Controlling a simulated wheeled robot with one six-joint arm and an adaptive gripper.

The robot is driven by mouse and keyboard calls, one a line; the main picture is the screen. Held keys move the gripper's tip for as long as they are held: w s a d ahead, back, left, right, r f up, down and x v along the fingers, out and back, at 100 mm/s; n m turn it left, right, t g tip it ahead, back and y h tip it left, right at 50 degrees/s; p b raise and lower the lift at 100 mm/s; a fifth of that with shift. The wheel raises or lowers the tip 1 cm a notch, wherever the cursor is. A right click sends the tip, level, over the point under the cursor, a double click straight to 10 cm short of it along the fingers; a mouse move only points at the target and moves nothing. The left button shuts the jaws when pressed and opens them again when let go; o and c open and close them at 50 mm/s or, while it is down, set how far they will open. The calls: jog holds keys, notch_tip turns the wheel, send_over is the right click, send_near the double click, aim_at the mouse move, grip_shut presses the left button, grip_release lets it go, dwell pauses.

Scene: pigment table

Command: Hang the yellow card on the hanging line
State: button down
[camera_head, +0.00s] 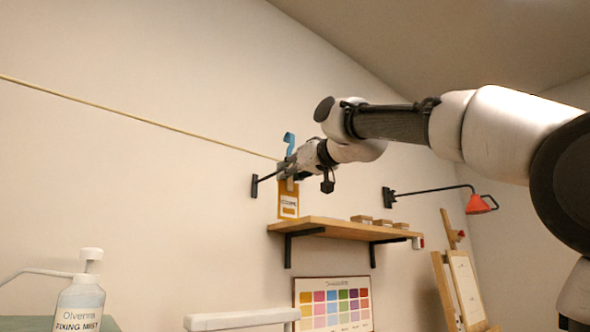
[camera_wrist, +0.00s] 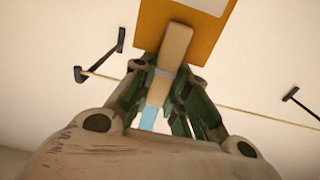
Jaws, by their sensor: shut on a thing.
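The yellow card (camera_head: 288,206) hangs below my gripper (camera_head: 290,170), with a white label on it. A blue hook (camera_head: 290,142) sticks up above the gripper. In the wrist view, my gripper (camera_wrist: 162,85) is shut on the card's pale wooden stem (camera_wrist: 175,47); the card (camera_wrist: 207,40) fills the top, and a bit of blue (camera_wrist: 148,118) shows between the fingers. The hanging line (camera_head: 140,118) runs in from the left to the gripper. It also shows in the wrist view (camera_wrist: 260,116). Whether the hook touches the line is hidden.
A dark wall bracket (camera_head: 255,186) stands close beside the gripper. A wooden shelf (camera_head: 345,229) with small blocks is below and right. A red lamp (camera_head: 480,204) is on the right wall.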

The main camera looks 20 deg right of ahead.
aim_at(291, 180)
jog(key=w+a+f, duration=0.2)
jog(key=w+a, duration=0.1)
jog(key=w, duration=0.6)
jog(key=shift+w+f, duration=0.3)
dwell(0.5)
jog(key=c, duration=1.3)
grip_release()
jog(key=shift+s, duration=0.1)
jog(key=v, duration=1.2)
